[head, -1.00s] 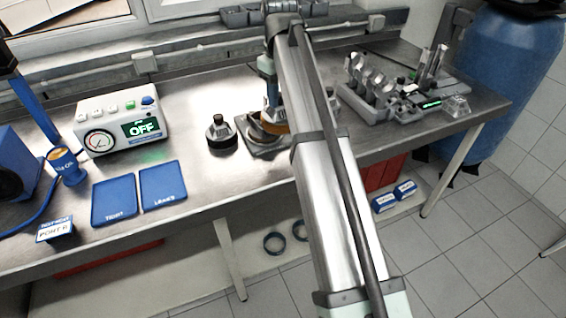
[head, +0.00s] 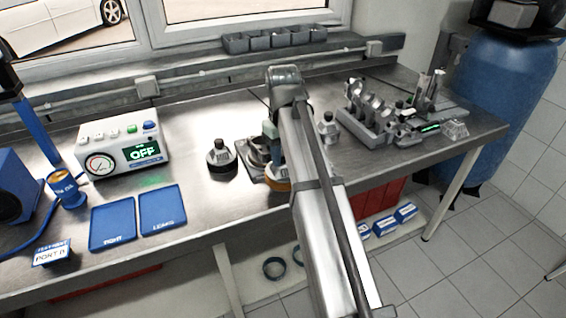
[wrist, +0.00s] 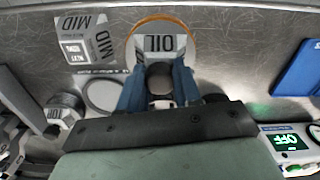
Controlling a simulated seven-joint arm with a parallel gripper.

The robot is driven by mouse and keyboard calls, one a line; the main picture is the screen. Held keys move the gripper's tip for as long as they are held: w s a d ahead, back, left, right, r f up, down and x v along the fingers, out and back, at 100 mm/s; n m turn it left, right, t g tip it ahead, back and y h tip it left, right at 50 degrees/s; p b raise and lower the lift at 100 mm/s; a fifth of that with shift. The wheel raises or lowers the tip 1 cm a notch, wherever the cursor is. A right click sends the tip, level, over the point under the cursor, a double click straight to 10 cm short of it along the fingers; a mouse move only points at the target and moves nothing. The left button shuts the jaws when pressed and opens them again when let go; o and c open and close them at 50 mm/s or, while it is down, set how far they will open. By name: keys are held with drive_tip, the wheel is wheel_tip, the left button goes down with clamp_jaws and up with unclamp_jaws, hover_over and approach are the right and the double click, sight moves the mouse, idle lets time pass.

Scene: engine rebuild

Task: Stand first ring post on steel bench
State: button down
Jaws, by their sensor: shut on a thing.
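The ring post held by my gripper (wrist: 158,85) has a round base marked OIL (wrist: 165,42) with an orange rim. Its dark knob (wrist: 160,70) is between my two blue fingers. In the head view the orange rim (head: 277,184) shows near the front of the steel bench (head: 190,200), beside a grey plate (head: 246,163); my arm partly hides it. The post looks upright. I cannot tell whether its base touches the bench. In the wrist view, the plate's MID label (wrist: 80,25) is left of the base.
A black-based post (head: 222,158) stands left of the plate. Another grey part (head: 328,130) stands right of my arm, near the grey piston rack (head: 365,120). Two blue trays (head: 112,223) and a gauge box (head: 115,140) are at left. Bare bench lies between trays and plate.

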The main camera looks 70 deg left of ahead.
sight(283, 163)
drive_tip(key=shift+f, duration=1.5)
drive_tip(key=shift+f, duration=0.15)
drive_tip(key=c, duration=0.8)
unclamp_jaws()
